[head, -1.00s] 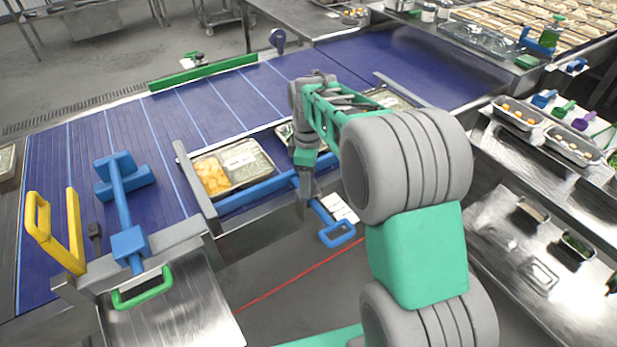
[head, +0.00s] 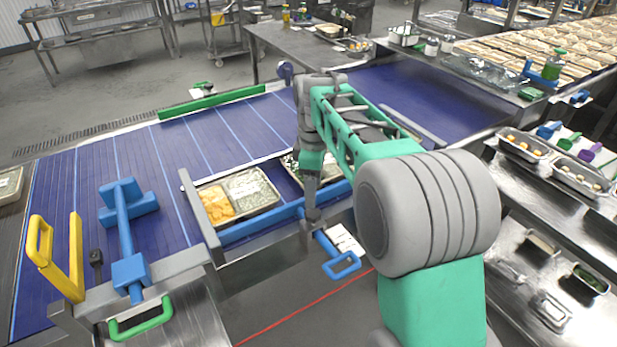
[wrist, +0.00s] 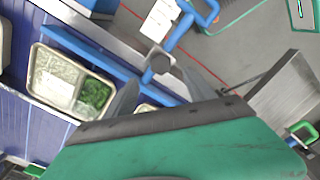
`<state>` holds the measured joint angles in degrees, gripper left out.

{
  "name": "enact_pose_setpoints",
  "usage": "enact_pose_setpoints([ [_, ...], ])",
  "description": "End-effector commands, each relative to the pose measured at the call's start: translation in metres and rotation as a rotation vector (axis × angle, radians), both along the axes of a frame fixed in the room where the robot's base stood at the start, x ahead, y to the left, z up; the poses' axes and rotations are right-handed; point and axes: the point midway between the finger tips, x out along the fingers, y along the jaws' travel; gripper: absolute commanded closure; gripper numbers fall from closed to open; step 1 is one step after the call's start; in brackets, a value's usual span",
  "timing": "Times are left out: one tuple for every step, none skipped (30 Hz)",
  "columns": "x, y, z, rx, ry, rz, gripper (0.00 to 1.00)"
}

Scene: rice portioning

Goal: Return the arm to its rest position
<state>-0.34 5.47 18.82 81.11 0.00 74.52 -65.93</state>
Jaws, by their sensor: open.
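My gripper (head: 311,217) hangs at the end of my green and grey arm, pointing down near the blue rail (head: 262,224) at the belt's front edge. In the wrist view its two grey fingers (wrist: 158,75) stand apart with nothing held between them. Whether the fingers touch the frame, I cannot tell.
A two-compartment tray (head: 240,196) with orange and pale green food sits on the blue belt (head: 110,170). Another tray (head: 292,168) is partly hidden by my arm. A yellow handle (head: 75,258) and a green handle (head: 141,319) stand at left. Metal shelving (head: 545,215) with pans stands at right.

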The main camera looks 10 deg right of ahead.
Motion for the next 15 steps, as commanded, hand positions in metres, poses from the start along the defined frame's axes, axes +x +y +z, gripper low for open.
enact_pose_setpoints([
  [0.0,0.0,0.0,0.0,0.0,0.0,0.37],
  [-0.001,0.0,0.0,0.0,-0.001,-0.003,0.37],
  [-0.003,0.0,0.002,0.0,-0.005,-0.015,0.37],
  [-0.006,0.0,0.003,0.001,-0.011,-0.035,0.37],
  [-0.011,0.0,0.006,0.001,-0.02,-0.063,0.37],
  [-0.021,0.0,0.01,0.003,-0.036,-0.12,0.37],
  [-0.031,0.001,0.013,0.005,-0.053,-0.176,0.37],
  [-0.043,0.001,0.015,0.009,-0.07,-0.241,0.37],
  [-0.06,0.001,0.018,0.017,-0.098,-0.34,0.37],
  [-0.074,0.001,0.019,0.026,-0.121,-0.42,0.37],
  [-0.089,0.001,0.018,0.037,-0.143,-0.503,0.37],
  [-0.108,0.001,0.016,0.055,-0.17,-0.61,0.37],
  [-0.122,0.001,0.013,0.07,-0.19,-0.69,0.37],
  [-0.135,0.001,0.008,0.085,-0.206,-0.764,0.37],
  [-0.151,0.001,0.002,0.106,-0.226,-0.855,0.37],
])
